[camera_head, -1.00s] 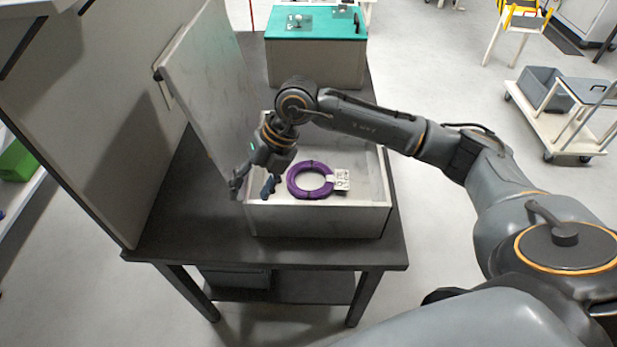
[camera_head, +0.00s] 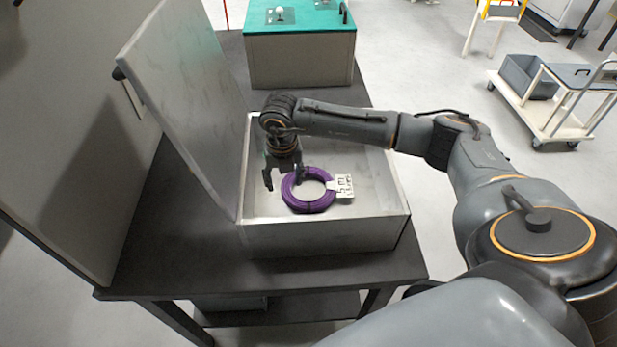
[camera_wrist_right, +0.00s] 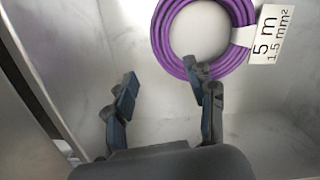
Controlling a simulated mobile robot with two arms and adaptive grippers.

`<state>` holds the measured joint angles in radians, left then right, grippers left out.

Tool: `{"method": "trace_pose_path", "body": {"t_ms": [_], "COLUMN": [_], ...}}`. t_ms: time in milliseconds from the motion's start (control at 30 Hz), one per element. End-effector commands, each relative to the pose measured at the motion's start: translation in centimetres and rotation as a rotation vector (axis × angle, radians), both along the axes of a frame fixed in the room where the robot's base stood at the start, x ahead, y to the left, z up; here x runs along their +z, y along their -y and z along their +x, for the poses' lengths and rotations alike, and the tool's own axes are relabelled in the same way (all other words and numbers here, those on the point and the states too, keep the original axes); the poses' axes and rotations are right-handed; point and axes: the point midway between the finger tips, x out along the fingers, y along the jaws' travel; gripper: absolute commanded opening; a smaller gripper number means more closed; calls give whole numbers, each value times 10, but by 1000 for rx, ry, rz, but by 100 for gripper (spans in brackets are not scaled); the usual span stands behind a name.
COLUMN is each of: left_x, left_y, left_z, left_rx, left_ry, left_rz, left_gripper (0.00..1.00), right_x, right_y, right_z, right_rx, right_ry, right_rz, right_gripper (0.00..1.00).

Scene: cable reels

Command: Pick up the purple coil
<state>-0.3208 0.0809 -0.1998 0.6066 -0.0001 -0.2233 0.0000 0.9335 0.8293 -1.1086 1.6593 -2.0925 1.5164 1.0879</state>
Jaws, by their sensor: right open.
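The purple coil (camera_head: 308,203) lies flat inside a light grey open box (camera_head: 322,236) on a dark table. It has a white tag (camera_head: 341,187) on its right side, which reads "5 m 1.5 mm²" in the right wrist view. My right gripper (camera_head: 284,184) is open and points down at the coil's left side. In the right wrist view the coil (camera_wrist_right: 160,40) is at the top, and one finger of the open gripper (camera_wrist_right: 164,92) overlaps its lower rim. The other finger is left of the coil. I cannot tell whether the finger touches it. My left gripper is not in view.
The box's lid (camera_head: 185,95) stands raised on the left. A box with a teal top (camera_head: 290,18) stands behind on the same table (camera_head: 160,255). A white trolley with a grey bin (camera_head: 530,75) stands on the floor at the right.

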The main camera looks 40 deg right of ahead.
Motion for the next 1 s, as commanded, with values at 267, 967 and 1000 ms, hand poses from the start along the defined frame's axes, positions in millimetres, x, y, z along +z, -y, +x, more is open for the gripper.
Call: {"method": "trace_pose_path", "body": {"t_ms": [267, 967, 1000], "left_x": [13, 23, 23], "left_y": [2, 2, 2], "left_z": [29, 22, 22], "left_rx": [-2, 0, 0], "left_ry": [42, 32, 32], "left_rz": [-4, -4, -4], "left_gripper": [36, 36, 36], "right_x": [-21, -61, -61], "right_y": [6, 11, 11], "right_z": [2, 8, 8], "right_rx": [-2, 1, 1], "right_ry": [-4, 1, 1], "right_rz": [-2, 0, 0], "right_gripper": [55, 22, 14]}}
